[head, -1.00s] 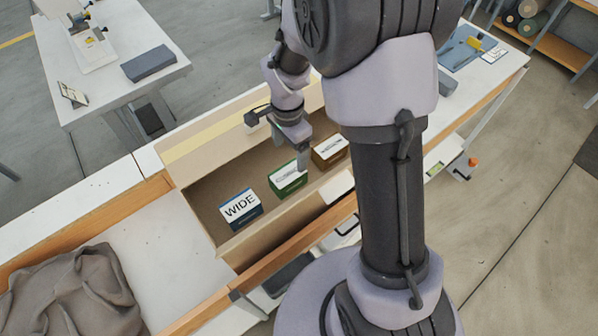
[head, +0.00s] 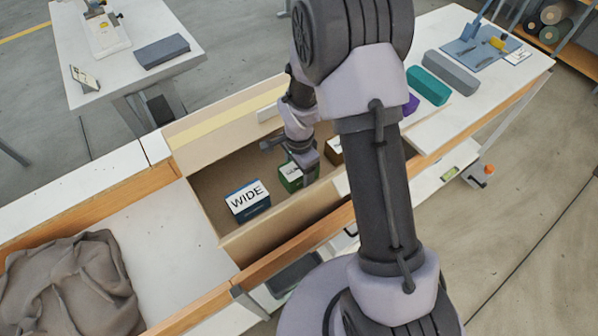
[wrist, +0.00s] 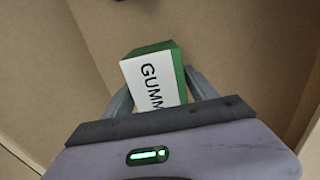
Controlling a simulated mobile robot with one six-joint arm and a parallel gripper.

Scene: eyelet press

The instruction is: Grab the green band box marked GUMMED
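The green box (head: 287,178) stands in a long cardboard-coloured bin, between a blue WIDE box (head: 247,200) and a brown box (head: 335,150). In the wrist view the green box (wrist: 181,75) has a white label reading "GUMM", the rest hidden by my gripper body. My gripper (wrist: 158,88) is open, one finger on each side of the green box, with a narrow gap visible at the right finger. In the head view my gripper (head: 299,172) is down at the green box and covers part of it. The brown box is partly hidden by my arm.
The bin's walls (head: 290,222) rise close around the boxes. A grey cloth (head: 70,285) lies on the left bench. Teal (head: 428,86) and grey (head: 450,72) blocks lie on the right bench. Free bin floor shows behind the WIDE box.

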